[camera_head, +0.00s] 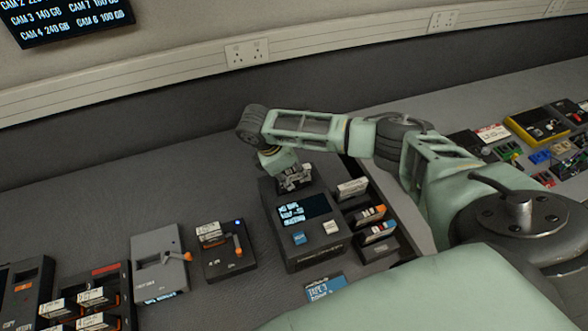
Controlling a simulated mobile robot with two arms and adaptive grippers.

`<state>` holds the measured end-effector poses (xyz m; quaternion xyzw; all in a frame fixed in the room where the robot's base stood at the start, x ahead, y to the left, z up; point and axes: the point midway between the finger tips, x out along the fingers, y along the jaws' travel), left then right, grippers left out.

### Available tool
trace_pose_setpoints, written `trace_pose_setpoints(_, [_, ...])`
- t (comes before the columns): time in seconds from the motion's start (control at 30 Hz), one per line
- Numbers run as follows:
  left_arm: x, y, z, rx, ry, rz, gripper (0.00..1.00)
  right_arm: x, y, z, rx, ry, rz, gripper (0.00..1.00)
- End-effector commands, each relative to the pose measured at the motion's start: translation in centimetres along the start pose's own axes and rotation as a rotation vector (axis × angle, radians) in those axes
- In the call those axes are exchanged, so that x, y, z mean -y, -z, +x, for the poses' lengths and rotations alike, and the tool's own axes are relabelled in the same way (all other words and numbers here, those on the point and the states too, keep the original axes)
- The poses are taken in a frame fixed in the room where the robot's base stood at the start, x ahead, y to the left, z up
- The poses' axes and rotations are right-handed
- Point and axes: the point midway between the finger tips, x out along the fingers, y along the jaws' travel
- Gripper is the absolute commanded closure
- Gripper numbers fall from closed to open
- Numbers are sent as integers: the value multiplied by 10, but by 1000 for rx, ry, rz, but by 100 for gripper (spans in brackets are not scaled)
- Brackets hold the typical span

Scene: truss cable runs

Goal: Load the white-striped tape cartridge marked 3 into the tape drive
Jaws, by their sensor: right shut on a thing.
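The tape drive appears to be the dark box (304,232) with a lit screen and blue and white buttons, right of centre. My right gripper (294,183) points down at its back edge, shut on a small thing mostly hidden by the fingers. I cannot read a mark on it or tell whether it touches the drive. A rack (384,250) beside the drive holds a white-labelled cartridge (352,187) and cartridges with orange and blue on them (371,214). Their numbers are too small to read. A blue card (326,288) in front reads TAPE 3. My left gripper is out of view.
Left of the drive stand a black unit (226,266) and a grey unit (158,264), each with an orange lever. A cartridge tray (110,273) is at the far left. Small coloured parts and a yellow case (537,124) lie far right. The desk behind the units is clear.

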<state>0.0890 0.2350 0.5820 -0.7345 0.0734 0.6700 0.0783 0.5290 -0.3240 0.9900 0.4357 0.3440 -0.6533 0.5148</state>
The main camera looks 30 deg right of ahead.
Motion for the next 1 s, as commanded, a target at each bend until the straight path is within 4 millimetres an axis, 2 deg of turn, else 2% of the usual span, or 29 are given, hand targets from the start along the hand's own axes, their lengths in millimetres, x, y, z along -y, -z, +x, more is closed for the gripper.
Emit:
trace_pose_setpoints(0.6, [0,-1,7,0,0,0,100,0,6,14,0,0,1,100])
trace_pose_setpoints(1.0, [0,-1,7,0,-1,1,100,0,6,14,0,0,1,100])
